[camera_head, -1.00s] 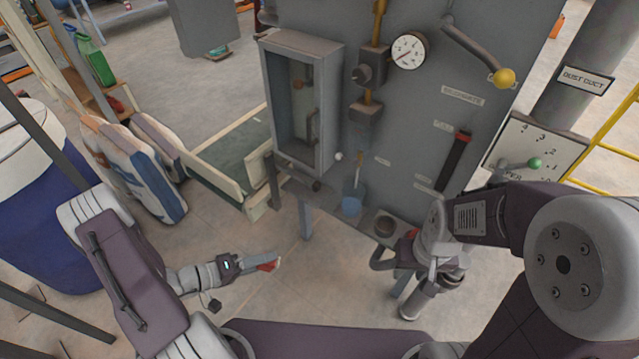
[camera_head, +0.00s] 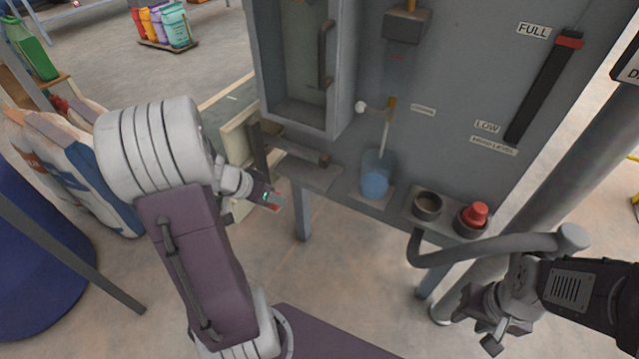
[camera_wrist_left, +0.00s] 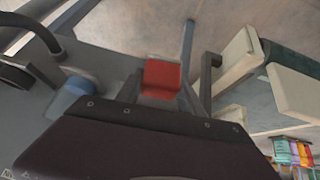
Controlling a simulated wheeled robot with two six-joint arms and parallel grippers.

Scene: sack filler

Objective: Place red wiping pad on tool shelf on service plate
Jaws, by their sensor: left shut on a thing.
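My left gripper (camera_head: 272,200) is shut on the red wiping pad (camera_head: 277,202), in front of and below the cabinet. In the left wrist view the pad (camera_wrist_left: 161,78) sits between the fingers. The grey service plate (camera_head: 450,70) stands upright ahead. A bare grey ledge (camera_head: 310,176) juts from its lower left, just right of and above the pad, apart from it. I cannot tell for certain whether this ledge is the tool shelf. My right gripper (camera_head: 490,335) is low at the right; its fingers do not show clearly.
A blue cup (camera_head: 376,178) with a stick stands on the middle ledge. A dark round holder (camera_head: 428,205) and a red knob (camera_head: 475,215) share the right ledge. A grey pipe (camera_head: 490,246) curves below. An open cabinet (camera_head: 300,60) is above. Sacks (camera_head: 75,165) lean at left.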

